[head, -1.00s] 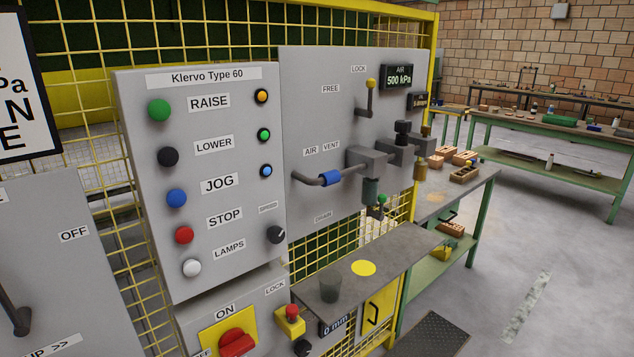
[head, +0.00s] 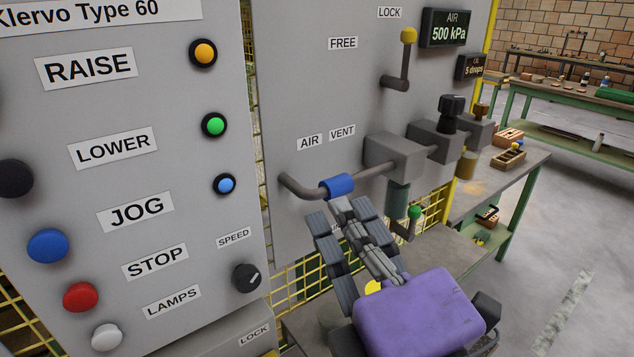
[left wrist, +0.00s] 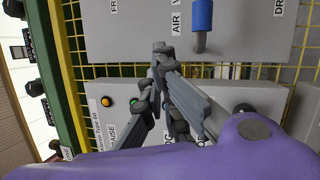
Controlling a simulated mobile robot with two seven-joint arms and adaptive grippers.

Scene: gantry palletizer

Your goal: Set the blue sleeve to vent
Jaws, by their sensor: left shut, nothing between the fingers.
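The blue sleeve (head: 337,185) sits around a grey pipe (head: 299,185) that stands off the panel, below the AIR label (head: 309,141) and VENT label (head: 342,132). In the head view it lies nearer under VENT; the slanted view leaves its exact setting unclear. My left gripper (head: 343,208), with a purple body, is shut and empty, its fingertips just below and in front of the sleeve. In the left wrist view the sleeve (left wrist: 202,16) is at the top, apart in the picture from the closed fingertips (left wrist: 162,47). My right gripper is not in view.
A lever with a yellow knob (head: 408,36) stands by FREE and LOCK. The air display (head: 446,29) reads 500 kPa. Valve blocks (head: 394,156) and a green-knobbed drain lever (head: 414,212) are right of the sleeve. The button panel (head: 130,240) is left. A shelf lies below.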

